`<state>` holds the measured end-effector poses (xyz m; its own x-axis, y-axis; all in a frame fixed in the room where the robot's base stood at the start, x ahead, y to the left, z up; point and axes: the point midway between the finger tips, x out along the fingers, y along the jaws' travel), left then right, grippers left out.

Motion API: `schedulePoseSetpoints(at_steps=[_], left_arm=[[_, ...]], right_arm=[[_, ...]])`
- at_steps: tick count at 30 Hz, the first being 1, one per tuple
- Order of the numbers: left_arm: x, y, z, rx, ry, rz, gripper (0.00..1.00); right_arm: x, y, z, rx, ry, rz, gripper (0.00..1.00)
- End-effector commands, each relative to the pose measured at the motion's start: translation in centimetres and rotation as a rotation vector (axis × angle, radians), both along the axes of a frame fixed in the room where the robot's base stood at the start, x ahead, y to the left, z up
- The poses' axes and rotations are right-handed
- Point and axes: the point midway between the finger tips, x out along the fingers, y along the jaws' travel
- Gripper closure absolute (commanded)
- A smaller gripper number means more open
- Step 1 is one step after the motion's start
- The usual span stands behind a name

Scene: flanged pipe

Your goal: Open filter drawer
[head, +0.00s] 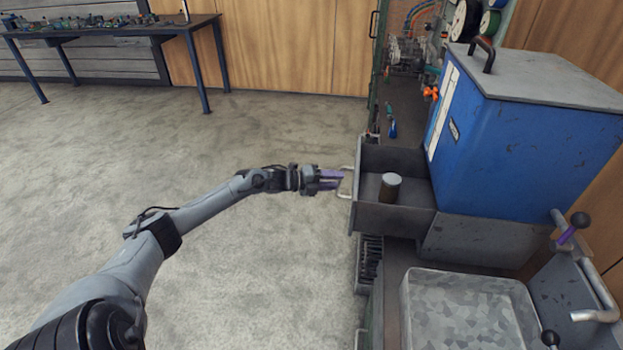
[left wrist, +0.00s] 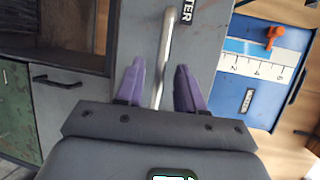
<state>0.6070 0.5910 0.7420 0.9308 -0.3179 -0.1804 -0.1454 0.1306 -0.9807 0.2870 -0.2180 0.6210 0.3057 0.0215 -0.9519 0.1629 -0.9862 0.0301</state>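The filter drawer (head: 395,219) is a grey open-topped box that stands pulled out to the left of the blue machine. My left gripper (head: 338,178) is at this handle. In the left wrist view its purple fingers (left wrist: 160,68) are apart, on either side of the bar, with gaps visible.
The blue machine (head: 530,140) with a grey lid stands behind the drawer. A workbench (head: 110,28) stands at the back left. The floor (head: 260,260) left of the drawer is clear.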

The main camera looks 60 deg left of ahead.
Motion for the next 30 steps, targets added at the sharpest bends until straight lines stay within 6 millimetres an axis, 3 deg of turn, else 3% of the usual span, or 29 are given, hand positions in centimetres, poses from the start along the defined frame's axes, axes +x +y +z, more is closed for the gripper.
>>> schedulePoseSetpoints(at_steps=[15,30], left_arm=[[-6.2,2.1,1.4,-0.001,0.004,0.0,0.62],[-7.9,2.7,1.6,0.0,0.0,-0.001,0.62]], right_arm=[[0.0,-0.1,3.8,-0.006,0.0,0.004,0.57],[0.0,-0.2,4.5,-0.008,0.0,0.005,0.57]])
